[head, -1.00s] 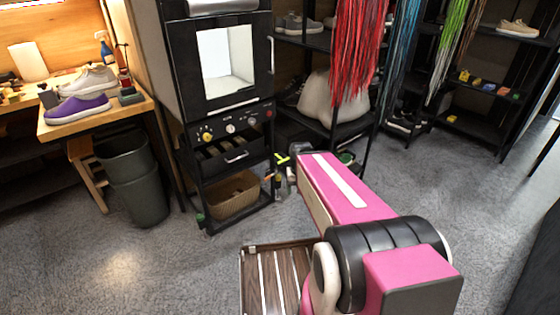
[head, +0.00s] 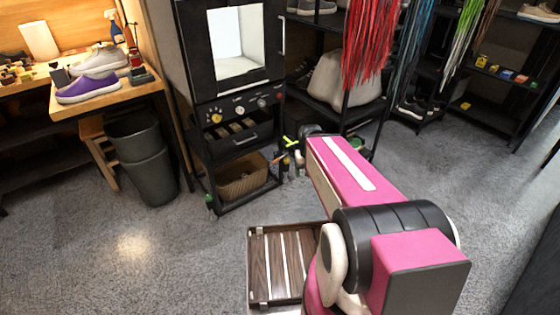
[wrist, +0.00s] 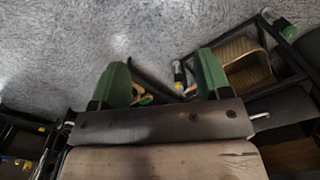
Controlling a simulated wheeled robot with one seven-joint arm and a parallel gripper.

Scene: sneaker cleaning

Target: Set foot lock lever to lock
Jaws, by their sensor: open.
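I cannot clearly make out a foot lock lever in either view. The black wheeled-looking rack (head: 252,202) under the cabinet has a small green part (head: 209,203) at its front left leg, too small to identify. In the wrist view, a dark frame corner (wrist: 270,22) has a green-tipped part (wrist: 283,27) beside it. My gripper (wrist: 163,78) shows two green fingertips spread wide, with nothing held between them. Its fingers point toward the floor area beside the rack. In the head view, my pink arm hides most of the gripper.
A wicker basket (head: 240,180) sits on the rack's low shelf. Several small bottles (head: 290,165) stand right of it. A grey bin (head: 147,165) is to the left. A slatted wooden tray (head: 282,262) is in front. Grey floor (head: 110,235) is open at front left.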

